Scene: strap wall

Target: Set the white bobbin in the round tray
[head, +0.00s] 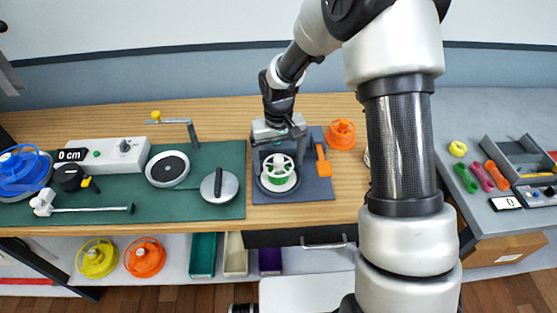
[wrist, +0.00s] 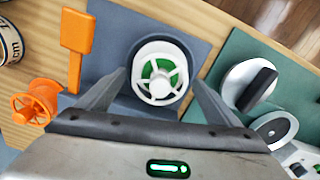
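In the wrist view the bobbin (wrist: 160,78) is centred between my fingers, inside the dark ring (wrist: 172,45). My gripper (head: 279,141) is open above and behind it, one finger to each side. No contact with the bobbin shows.
An orange paddle-shaped tool (head: 323,160) lies right of the holder, and an orange spool (head: 341,134) stands behind it. The green mat (head: 218,209) to the left carries a dial with a lever and a round pan. A drawer handle (head: 324,245) is below the table edge.

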